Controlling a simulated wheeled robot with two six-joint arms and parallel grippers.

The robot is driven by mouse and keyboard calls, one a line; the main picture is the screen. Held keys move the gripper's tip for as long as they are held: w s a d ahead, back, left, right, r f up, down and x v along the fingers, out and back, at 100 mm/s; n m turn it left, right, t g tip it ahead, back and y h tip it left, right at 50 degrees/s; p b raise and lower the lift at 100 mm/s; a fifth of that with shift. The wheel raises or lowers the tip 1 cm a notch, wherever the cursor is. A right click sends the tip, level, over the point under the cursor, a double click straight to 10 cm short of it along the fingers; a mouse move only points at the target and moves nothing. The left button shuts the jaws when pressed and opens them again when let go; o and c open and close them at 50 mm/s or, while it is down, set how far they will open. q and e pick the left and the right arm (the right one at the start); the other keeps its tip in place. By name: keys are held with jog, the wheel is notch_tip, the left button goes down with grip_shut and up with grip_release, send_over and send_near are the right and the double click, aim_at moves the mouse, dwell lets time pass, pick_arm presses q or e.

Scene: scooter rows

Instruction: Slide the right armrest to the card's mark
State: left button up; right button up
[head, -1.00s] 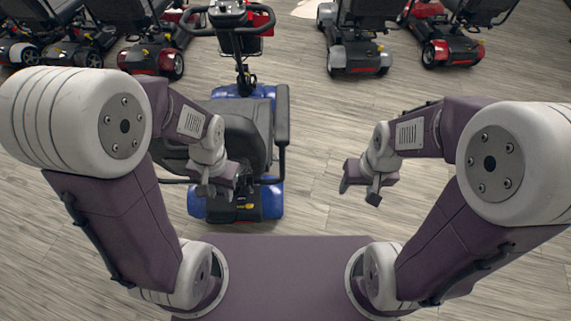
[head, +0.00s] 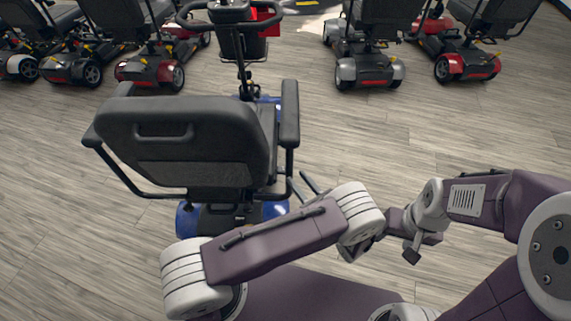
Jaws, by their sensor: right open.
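The blue scooter stands with its back to me in the head view, its black seat back (head: 185,145) large and upright. The right armrest (head: 290,112) is a black pad on the seat's right side, with a post below it. No card or mark can be made out. My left arm lies across the front of the view. Dark finger-like parts of my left gripper (head: 305,187) show just past that arm, below and right of the right armrest and apart from its pad; the rest is hidden. My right gripper (head: 411,248) is open and empty, right of the scooter.
The scooter's handlebar (head: 230,14) is at the top, with a red item (head: 265,22) beside it. Several parked scooters line the back, among them a grey one (head: 369,70) and a red one (head: 467,66). The wooden floor right of the blue scooter is clear.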

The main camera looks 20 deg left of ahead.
pick_arm(q)
jog(key=b+x, duration=0.1)
jog(key=x, duration=0.7)
jog(key=shift+a+f, duration=0.25)
jog(key=shift+w, duration=0.1)
grip_shut()
dwell(0.8)
